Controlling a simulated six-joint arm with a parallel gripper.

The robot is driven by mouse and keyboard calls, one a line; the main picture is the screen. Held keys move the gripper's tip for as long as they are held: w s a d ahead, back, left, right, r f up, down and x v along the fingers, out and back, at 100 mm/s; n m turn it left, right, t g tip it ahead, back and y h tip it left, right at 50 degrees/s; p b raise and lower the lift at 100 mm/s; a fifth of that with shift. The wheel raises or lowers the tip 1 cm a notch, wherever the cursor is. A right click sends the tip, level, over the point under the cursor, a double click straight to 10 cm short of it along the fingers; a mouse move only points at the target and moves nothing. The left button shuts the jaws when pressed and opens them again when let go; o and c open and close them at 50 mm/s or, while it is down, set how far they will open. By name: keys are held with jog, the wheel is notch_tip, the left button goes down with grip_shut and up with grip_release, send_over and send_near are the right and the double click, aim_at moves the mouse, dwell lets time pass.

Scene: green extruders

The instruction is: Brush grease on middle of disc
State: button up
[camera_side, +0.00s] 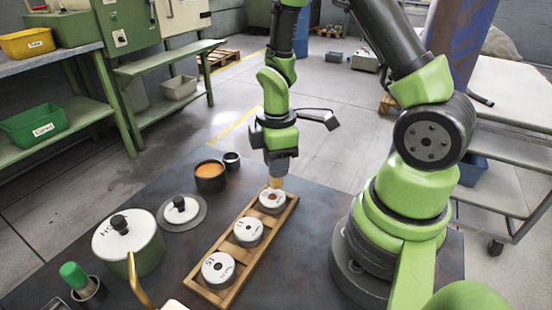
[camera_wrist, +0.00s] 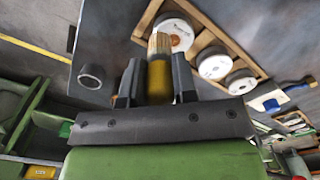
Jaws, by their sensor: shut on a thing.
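My gripper (camera_side: 279,158) points down and is shut on a brush (camera_side: 276,183) with pale bristles. In the wrist view the brush's yellow body (camera_wrist: 158,78) sits between my two dark fingers (camera_wrist: 157,88). Three white discs with dark print stand in a row in a wooden tray (camera_side: 202,287). The brush tip is at the far disc (camera_side: 272,202), over or touching its top; I cannot tell which. The middle disc (camera_side: 248,231) and the near disc (camera_side: 218,268) have nothing over them. A dark pot of orange grease (camera_side: 210,176) stands left of my gripper.
A small dark cup (camera_side: 231,161) stands beside the grease pot. A lidded pot (camera_side: 128,243), a round lid on a plate (camera_side: 182,212) and a green-topped holder (camera_side: 83,283) stand at left. The dark table is bare between tray and lidded pot.

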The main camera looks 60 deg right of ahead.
jog(key=shift+f, duration=0.7)
jog(key=shift+a, duration=0.1)
jog(key=shift+s+a, duration=0.2)
jog(key=shift+a, duration=1.7)
jog(key=shift+w+d, duration=0.2)
jog(key=shift+d, duration=1.8)
jog(key=shift+r, duration=3)
jog(key=shift+r, duration=1.5)
